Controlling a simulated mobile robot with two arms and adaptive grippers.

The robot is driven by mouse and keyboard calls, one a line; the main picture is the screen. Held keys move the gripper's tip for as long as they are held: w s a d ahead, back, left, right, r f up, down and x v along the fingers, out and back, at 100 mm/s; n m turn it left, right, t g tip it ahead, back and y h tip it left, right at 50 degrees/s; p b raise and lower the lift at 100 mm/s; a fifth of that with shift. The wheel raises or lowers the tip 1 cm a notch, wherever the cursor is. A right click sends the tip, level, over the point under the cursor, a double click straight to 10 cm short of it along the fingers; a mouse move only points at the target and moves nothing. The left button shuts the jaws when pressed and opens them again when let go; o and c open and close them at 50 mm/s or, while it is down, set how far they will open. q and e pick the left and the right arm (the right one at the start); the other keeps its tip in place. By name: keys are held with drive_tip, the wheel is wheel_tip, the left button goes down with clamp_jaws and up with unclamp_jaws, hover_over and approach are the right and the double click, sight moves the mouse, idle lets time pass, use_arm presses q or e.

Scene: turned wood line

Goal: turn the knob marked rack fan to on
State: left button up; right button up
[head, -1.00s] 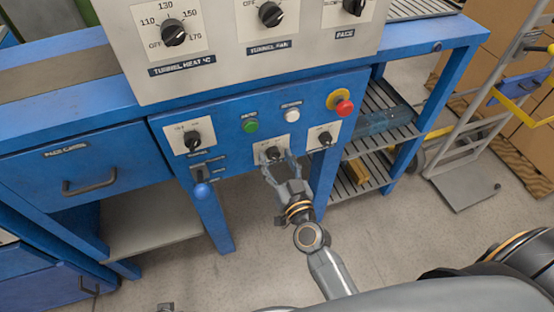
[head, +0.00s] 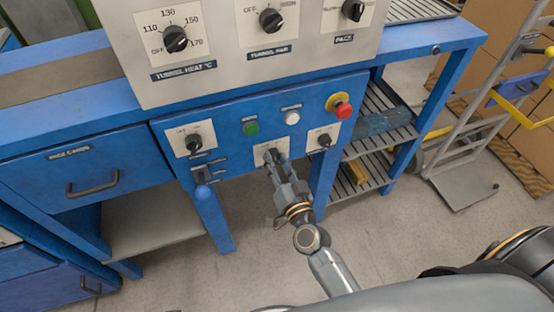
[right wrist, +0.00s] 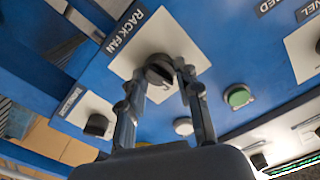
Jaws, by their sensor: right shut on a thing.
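The rack fan knob (right wrist: 158,68) is a round black knob on a white plate, with the RACK FAN label (right wrist: 126,30) beside it in the right wrist view. My right gripper (right wrist: 162,77) has its two fingers on either side of the knob and is shut on it. In the head view my right gripper (head: 274,161) reaches up to the plate (head: 260,150) on the blue panel, and its fingers cover most of the knob. The knob's pointer direction cannot be read clearly. My left gripper is not in view.
Close by on the panel are another black knob (head: 194,142) at left, one (head: 324,140) at right, a green button (head: 250,128), a white button (head: 292,118) and a red stop button (head: 343,109). A blue-ended lever (head: 203,191) juts out lower left.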

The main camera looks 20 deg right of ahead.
drive_tip(key=m, duration=0.3)
drive_tip(key=shift+m+p, duration=0.4)
drive_tip(key=shift+m, duration=1.2)
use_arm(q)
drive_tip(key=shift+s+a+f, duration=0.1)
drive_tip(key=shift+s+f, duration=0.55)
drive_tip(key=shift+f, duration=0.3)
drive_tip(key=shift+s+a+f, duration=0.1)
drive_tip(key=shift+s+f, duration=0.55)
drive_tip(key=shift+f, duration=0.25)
use_arm(e)
drive_tip(key=shift+d+m, duration=0.1)
drive_tip(key=shift+m, duration=0.8)
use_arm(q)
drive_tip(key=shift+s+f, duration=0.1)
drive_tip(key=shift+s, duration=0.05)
use_arm(e)
drive_tip(key=shift+m, duration=0.3)
drive_tip(key=o, duration=1.2)
drive_tip(key=shift+c, duration=0.2)
